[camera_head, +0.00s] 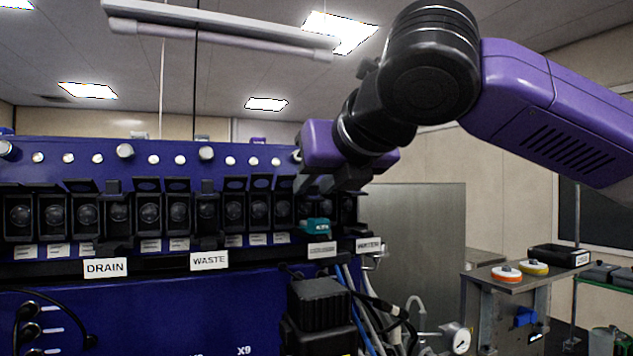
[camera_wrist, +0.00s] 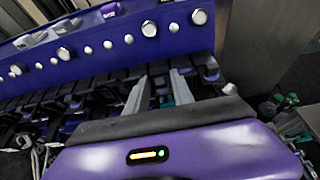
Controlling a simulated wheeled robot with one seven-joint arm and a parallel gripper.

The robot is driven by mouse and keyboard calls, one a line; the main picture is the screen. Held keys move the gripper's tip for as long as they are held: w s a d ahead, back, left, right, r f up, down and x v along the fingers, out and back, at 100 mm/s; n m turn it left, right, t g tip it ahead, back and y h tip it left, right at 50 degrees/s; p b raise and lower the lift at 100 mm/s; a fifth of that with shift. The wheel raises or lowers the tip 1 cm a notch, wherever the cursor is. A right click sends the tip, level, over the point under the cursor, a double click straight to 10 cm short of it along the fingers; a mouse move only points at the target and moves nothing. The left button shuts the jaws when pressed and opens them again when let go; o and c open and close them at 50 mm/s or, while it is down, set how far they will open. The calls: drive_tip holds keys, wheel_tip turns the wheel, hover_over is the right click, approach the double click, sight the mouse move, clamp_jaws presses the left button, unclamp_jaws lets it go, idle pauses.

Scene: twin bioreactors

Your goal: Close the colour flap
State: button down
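The one coloured flap is a teal piece (camera_head: 316,226) with small pale lettering, near the right end of the row of black valve units. It juts out toward the front, below the level of the raised black flaps. My gripper (camera_head: 322,186) is just above it, at the right end of the row. In the wrist view the two grey fingers of my gripper (camera_wrist: 160,78) are apart with nothing held between them. A bit of teal (camera_wrist: 165,101) shows between the fingers, mostly hidden. I cannot tell whether a finger touches the flap.
The blue bioreactor panel (camera_head: 140,320) carries several black units, many with raised flaps (camera_head: 148,184), and silver knobs above. DRAIN (camera_head: 105,267) and WASTE (camera_head: 209,260) labels sit below. A black box (camera_head: 318,303) and tubes (camera_head: 365,305) stand below right. A metal cart (camera_head: 510,285) is farther right.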

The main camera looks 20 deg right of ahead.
drive_tip(key=shift+f, duration=0.1)
drive_tip(key=f+t+b, duration=0.1)
drive_tip(key=b, duration=0.2)
drive_tip(key=shift+s, duration=0.1)
drive_tip(key=t+b, duration=0.1)
drive_tip(key=b, duration=0.1)
drive_tip(key=f+t+b, duration=0.1)
drive_tip(key=b, duration=0.1)
drive_tip(key=shift+s, duration=0.1)
drive_tip(key=t+b, duration=0.1)
drive_tip(key=b, duration=0.2)
drive_tip(key=t+b, duration=0.2)
drive_tip(key=b, duration=0.1)
drive_tip(key=shift+f, duration=0.25)
drive_tip(key=shift+t+b, duration=0.5)
drive_tip(key=shift+b, duration=0.35)
drive_tip(key=shift+r, duration=0.15)
drive_tip(key=c, duration=1.4)
unclamp_jaws()
drive_tip(key=shift+r, duration=0.2)
